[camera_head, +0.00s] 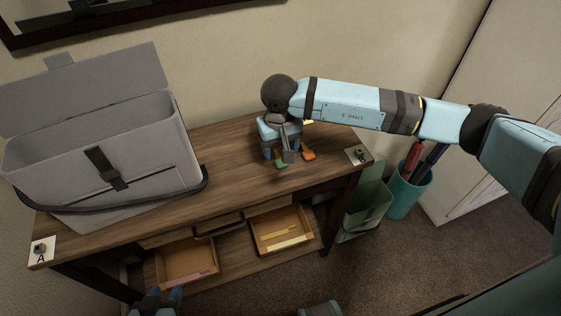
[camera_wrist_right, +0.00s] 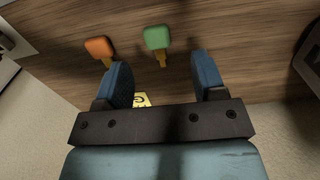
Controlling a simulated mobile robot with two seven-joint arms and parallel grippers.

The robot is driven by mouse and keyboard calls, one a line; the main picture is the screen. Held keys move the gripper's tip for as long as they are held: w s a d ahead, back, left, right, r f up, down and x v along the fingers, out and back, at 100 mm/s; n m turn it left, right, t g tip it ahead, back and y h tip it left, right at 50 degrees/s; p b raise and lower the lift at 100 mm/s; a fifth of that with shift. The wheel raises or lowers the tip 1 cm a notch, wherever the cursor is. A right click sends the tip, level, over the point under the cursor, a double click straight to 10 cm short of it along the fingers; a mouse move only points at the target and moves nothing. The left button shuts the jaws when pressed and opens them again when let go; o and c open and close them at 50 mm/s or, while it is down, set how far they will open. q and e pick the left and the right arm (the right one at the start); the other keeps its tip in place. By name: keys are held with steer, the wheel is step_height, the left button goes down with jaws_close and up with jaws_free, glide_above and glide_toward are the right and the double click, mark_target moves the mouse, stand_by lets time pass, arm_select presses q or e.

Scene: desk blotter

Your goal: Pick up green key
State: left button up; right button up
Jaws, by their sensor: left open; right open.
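The green key (camera_head: 281,164) lies on the wooden desk, just in front of my right gripper (camera_head: 280,153). In the right wrist view the green key (camera_wrist_right: 157,38) has a rounded green head and a short brass shaft pointing toward the gripper. My right gripper (camera_wrist_right: 164,72) is open and empty, with its blue fingers on either side of the line to the key. The key's head is beyond the fingertips. An orange key (camera_head: 309,155) lies beside it, and also shows left of it in the wrist view (camera_wrist_right: 99,46). My left gripper (camera_head: 158,302) is partly cut off at the bottom edge.
A grey open bag (camera_head: 150,150) fills the desk's left side. Tags stand at the desk corners, A (camera_head: 41,251) and another (camera_head: 358,155). A yellow piece (camera_wrist_right: 142,99) shows behind the right gripper. Open drawers (camera_head: 284,232) sit below. A teal bin (camera_head: 408,192) stands right.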

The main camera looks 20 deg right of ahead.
mark_target(279, 158)
steer(key=f, duration=0.5)
steer(key=shift+w+d+f, duration=0.2)
steer(key=shift+w+f, duration=0.1)
steer(key=c, duration=1)
